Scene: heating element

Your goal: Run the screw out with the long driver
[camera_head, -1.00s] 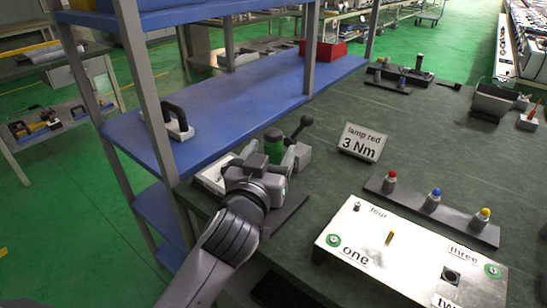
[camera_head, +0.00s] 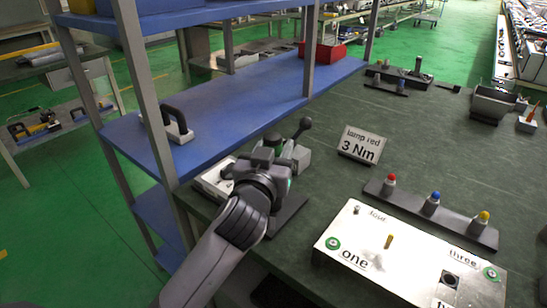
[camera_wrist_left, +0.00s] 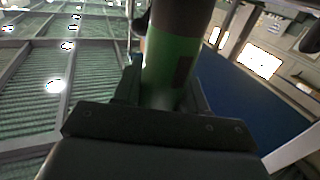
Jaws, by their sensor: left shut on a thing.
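My left gripper (camera_head: 274,150) is at the near left of the green bench, over a dark holder (camera_head: 290,212). In the left wrist view it is shut on a green tool (camera_wrist_left: 170,65), a thick cylinder with a dark top. In the head view only a bit of this green tool (camera_head: 271,140) shows behind the fingers. Its shaft and tip are hidden, so I cannot tell its length. A pale panel box (camera_head: 340,262) labelled one, two, three and four stands at the front right. A small screw-like stub (camera_head: 356,210) sits by "four", and a brass post (camera_head: 388,241) stands mid-panel.
A black-knobbed lever (camera_head: 303,126) rises just behind the gripper. A "lamp red 3 Nm" sign (camera_head: 362,146) stands to its right. A dark rack (camera_head: 462,226) holds red, blue and yellow-topped pieces. Blue shelving with grey posts (camera_head: 155,95) borders the left. The bench middle is clear.

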